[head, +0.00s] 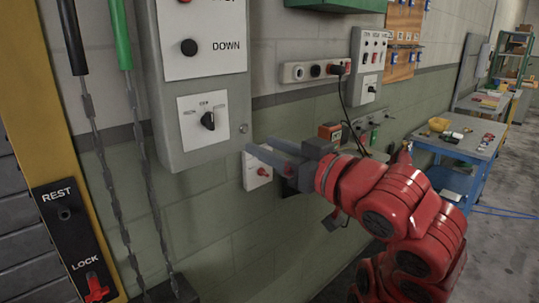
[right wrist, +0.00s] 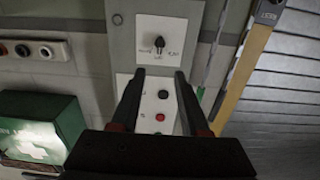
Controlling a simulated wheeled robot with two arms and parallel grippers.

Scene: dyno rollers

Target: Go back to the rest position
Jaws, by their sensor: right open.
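My right gripper (head: 266,153) is in front of the wall, just right of the lower part of the grey control box (head: 215,155). It is open, and nothing shows between its fingers. The right wrist view shows its two dark fingers (right wrist: 157,88) spread apart, with red and black buttons (right wrist: 162,95) behind the gap. My red right arm comes in from the lower right. My left gripper is not in view.
The control box carries a black rotary switch (head: 208,121). A black panel (head: 70,235) marked REST and LOCK has a red handle (head: 97,290) at LOCK. Chains (head: 108,190) hang beside it. A blue table (head: 463,150) stands at right.

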